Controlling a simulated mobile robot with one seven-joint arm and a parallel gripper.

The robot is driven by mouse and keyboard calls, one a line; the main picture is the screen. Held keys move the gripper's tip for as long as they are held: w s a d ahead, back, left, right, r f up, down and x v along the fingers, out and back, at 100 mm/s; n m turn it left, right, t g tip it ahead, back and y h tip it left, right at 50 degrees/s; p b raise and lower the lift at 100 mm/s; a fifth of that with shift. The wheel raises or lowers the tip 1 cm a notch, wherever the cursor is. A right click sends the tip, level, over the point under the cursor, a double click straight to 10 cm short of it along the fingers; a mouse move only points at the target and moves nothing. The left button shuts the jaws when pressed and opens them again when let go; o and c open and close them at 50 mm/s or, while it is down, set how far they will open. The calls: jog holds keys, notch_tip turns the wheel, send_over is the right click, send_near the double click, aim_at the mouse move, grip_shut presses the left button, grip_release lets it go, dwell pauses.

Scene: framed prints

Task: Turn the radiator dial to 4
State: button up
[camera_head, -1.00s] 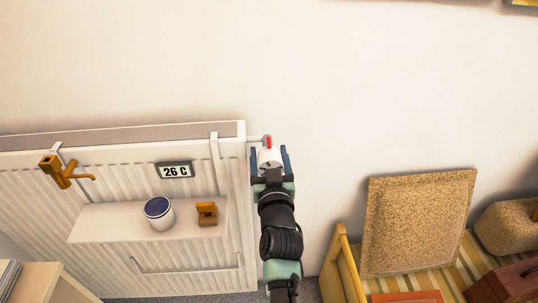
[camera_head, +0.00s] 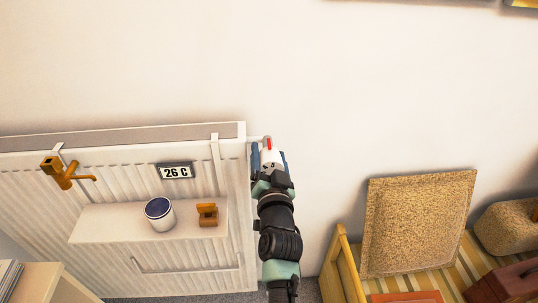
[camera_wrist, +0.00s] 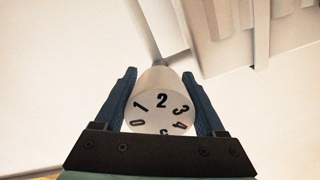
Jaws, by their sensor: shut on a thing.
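The radiator dial (camera_head: 272,158) is a white cylinder at the radiator's upper right corner, with a red mark (camera_head: 268,142) just behind it. In the wrist view the dial's face (camera_wrist: 161,112) shows 2 at the top, 1 and 0 on the left, 3 and 4 on the right, and a partly hidden digit at the bottom. The red mark is not visible there, so I cannot tell the setting from that view. My gripper (camera_head: 270,157) is shut on the dial, one blue finger on each side.
The white radiator (camera_head: 235,190) has a 26 C display (camera_head: 175,171) and a shelf (camera_head: 105,226) holding a cup (camera_head: 159,212) and a small wooden object (camera_head: 207,214). A yellow-framed bench (camera_head: 345,262) with a cork-like panel (camera_head: 418,222) stands to the right.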

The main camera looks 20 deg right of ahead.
jog(key=m, duration=0.4)
jog(key=shift+a+m+p, duration=0.1)
jog(key=shift+m+p, duration=0.25)
jog(key=shift+m, duration=0.05)
jog(key=shift+f, duration=0.1)
dwell(0.3)
jog(key=o, duration=1)
jog(key=shift+o, duration=0.2)
jog(key=p+v, duration=0.6)
jog(key=v, duration=0.7)
jog(key=shift+r, duration=0.2)
